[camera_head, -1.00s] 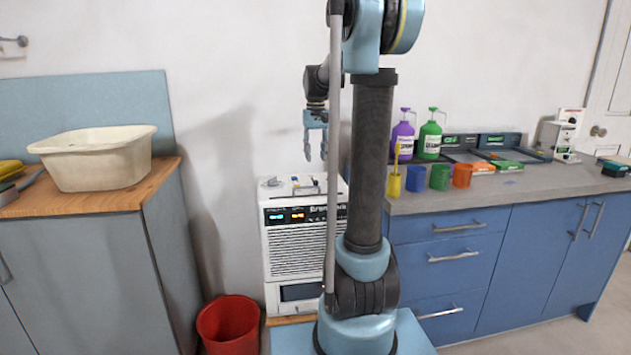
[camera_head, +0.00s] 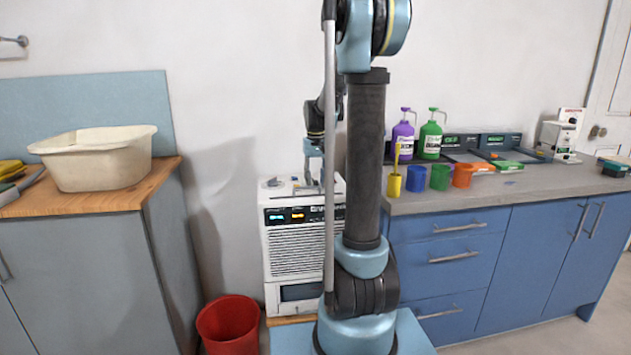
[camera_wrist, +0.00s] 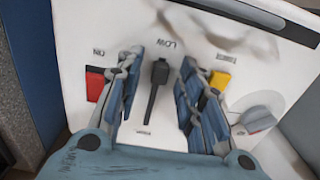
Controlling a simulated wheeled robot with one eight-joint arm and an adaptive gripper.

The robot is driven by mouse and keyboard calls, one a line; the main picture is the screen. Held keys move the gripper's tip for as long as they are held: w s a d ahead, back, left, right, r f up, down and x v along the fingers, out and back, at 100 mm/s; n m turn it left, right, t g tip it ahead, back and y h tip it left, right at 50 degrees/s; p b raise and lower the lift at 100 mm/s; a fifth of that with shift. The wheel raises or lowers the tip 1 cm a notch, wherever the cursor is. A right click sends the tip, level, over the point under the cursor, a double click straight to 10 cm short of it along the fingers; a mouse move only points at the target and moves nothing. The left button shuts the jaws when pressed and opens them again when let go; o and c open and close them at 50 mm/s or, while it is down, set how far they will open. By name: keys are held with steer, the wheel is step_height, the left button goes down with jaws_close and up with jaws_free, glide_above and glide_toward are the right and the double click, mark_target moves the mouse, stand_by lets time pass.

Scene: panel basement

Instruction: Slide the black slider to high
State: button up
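In the wrist view, the black slider (camera_wrist: 160,72) stands at the LOW end of a dark straight slot (camera_wrist: 151,103) in a white panel. A small label (camera_wrist: 143,132) at the slot's other end is too blurred to read. My gripper (camera_wrist: 161,60) is open, one blue finger on each side of the slider, with gaps between fingers and knob. Whether the tips touch the panel I cannot tell. In the head view, my gripper (camera_head: 312,184) is low over the top of the white cabinet-like machine (camera_head: 292,241), partly behind my arm; the slider is not distinguishable there.
In the wrist view a red switch (camera_wrist: 95,86) marked ON lies left of the fingers. A yellow switch (camera_wrist: 220,80) and a round grey knob (camera_wrist: 258,120) lie right. In the head view a red bucket (camera_head: 228,325) and blue counter (camera_head: 480,260) flank the machine.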

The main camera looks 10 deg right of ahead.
mark_target(312, 178)
steer(key=shift+c, duration=0.2)
jaws_close()
steer(key=shift+w, duration=4.5)
steer(key=shift+o, duration=0.2)
jaws_free()
steer(key=shift+r, duration=0.1)
step_height(312, 178, up, 12)
